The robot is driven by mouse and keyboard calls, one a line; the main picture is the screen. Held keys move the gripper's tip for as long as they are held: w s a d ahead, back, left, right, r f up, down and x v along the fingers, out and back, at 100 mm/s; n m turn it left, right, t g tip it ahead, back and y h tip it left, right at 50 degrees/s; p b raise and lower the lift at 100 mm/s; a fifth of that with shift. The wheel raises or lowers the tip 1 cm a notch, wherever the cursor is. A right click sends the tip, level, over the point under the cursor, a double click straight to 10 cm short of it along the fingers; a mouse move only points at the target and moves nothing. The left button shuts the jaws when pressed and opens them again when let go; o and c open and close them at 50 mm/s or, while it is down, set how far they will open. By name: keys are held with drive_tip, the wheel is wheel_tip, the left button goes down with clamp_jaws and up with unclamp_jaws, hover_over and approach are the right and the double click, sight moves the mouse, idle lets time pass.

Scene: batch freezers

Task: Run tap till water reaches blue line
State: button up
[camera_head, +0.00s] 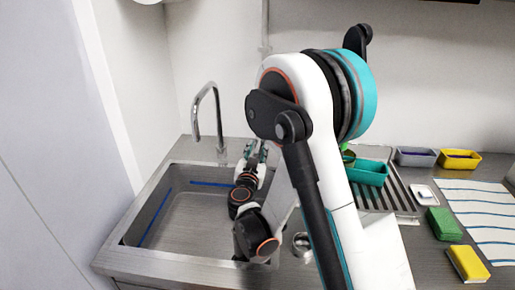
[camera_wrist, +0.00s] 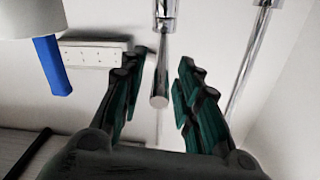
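The steel sink (camera_head: 185,225) is on the left, with a blue line (camera_head: 155,217) along its inner walls. I see no water in its visible part, and none falls from the spout. The chrome tap spout (camera_head: 196,115) arches up behind it; a chrome pipe, seemingly that spout, shows in the wrist view (camera_wrist: 245,62). My gripper (camera_wrist: 163,62) is open, its green-padded fingers on either side of a slim chrome lever (camera_wrist: 160,88) with a clear gap each side. In the head view my gripper (camera_head: 258,150) is behind the sink's right part, partly hidden by my arm.
Grey (camera_head: 416,158) and yellow (camera_head: 460,160) tubs stand at the back right. Green (camera_head: 443,224) and yellow (camera_head: 467,263) sponges lie near a striped cloth (camera_head: 485,212). A blue-handled object (camera_wrist: 50,62) is at the wrist view's left.

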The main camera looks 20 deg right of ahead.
drive_tip(key=shift+x, duration=1.4)
